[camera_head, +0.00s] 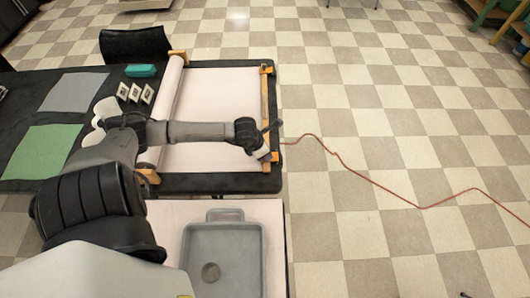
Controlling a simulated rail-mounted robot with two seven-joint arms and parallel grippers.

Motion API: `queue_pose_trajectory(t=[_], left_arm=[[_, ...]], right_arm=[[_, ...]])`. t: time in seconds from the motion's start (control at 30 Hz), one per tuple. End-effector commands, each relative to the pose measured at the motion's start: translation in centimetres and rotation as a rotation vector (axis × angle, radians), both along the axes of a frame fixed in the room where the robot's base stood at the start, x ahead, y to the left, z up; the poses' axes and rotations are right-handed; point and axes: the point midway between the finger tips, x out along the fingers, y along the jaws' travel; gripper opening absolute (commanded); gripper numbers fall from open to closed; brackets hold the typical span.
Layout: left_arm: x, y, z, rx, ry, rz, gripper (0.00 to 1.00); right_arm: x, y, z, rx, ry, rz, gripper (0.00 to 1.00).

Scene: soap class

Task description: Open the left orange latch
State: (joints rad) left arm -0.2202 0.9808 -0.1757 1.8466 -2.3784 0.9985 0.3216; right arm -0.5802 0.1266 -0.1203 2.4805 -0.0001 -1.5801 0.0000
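An orange latch (273,157) sits at the near right corner of a pale board (215,90) on the black table. A second orange latch (267,70) sits at the far right corner, at the other end of a thin wooden bar (265,98). More orange pieces show at the far left corner (178,54) and near left corner (150,176). My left arm reaches across the board from the left. My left gripper (268,146) is at the near right latch; whether it touches is unclear. Its fingers are too small to judge. My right gripper is not in view.
A white roller (171,90) runs along the board's left side. A grey tray (183,260) stands in front. Three small framed cards (135,92), a teal block (140,70), grey and green sheets (38,152) lie left. A red cable (375,185) crosses the open floor.

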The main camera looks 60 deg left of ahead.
Motion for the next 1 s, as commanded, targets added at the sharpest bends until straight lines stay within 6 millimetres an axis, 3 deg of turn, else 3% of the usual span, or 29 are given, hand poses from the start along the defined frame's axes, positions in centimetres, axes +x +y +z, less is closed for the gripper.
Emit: queue_pose_trajectory(t=[0.43,0.9,1.0], left_arm=[[0.28,-0.02,-0.57,0.000,0.000,-0.001,0.45],[0.26,-0.03,-0.55,0.000,0.000,-0.001,0.00],[0.27,-0.03,-0.54,0.000,0.000,-0.001,0.00]], right_arm=[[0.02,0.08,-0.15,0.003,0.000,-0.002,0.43],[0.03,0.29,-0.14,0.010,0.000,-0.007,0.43],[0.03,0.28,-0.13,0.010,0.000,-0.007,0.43]])
